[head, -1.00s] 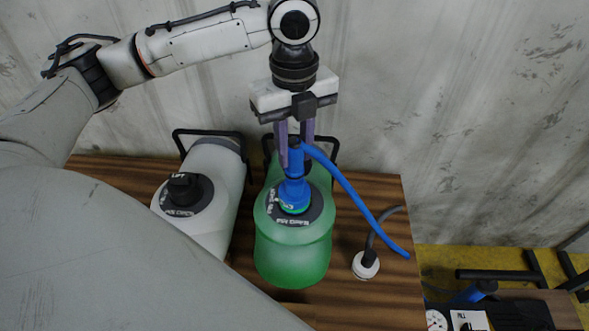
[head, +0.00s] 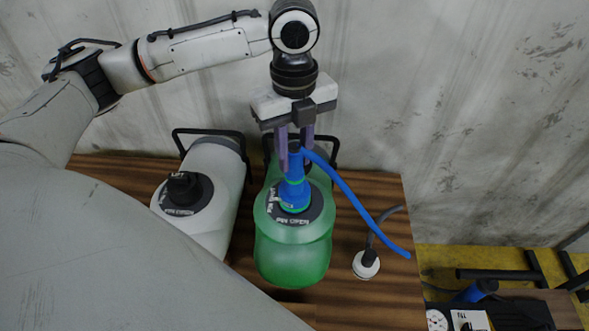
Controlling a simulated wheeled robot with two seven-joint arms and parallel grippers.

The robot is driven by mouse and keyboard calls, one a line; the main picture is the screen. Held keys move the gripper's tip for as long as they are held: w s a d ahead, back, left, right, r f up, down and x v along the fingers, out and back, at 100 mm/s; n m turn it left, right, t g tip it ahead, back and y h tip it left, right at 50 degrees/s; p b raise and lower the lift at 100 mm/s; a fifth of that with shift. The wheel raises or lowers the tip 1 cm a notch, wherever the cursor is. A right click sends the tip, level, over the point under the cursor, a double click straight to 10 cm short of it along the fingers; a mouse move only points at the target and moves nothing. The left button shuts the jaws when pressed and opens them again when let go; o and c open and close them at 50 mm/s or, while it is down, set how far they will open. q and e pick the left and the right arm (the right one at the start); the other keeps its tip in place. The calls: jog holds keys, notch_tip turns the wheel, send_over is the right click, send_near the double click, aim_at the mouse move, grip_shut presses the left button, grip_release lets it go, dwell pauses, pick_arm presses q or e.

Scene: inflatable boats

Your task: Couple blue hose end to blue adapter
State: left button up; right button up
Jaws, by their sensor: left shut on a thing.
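My left gripper (head: 294,150) is above the green bottle (head: 290,262), pointing down. It is shut on the blue hose end (head: 294,168), which stands upright. The blue adapter (head: 294,200) sits on top of the green bottle, inside a dark ring label. The hose end meets the adapter from above, with a thin green band at the joint. Whether they are locked together I cannot tell. The blue hose (head: 355,200) trails from the hose end down to the right. My right gripper is not in view.
A white bottle (head: 215,175) with a black cap (head: 184,188) stands to the left. A white and black plug (head: 366,264) with a grey hose lies on the wooden table (head: 390,290) at the right. A concrete wall is behind. Black frames stand beyond the table.

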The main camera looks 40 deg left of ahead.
pick_arm(q)
jog(key=o, duration=1.1)
notch_tip(320, 180, up, 10)
jog(key=shift+r, duration=0.15)
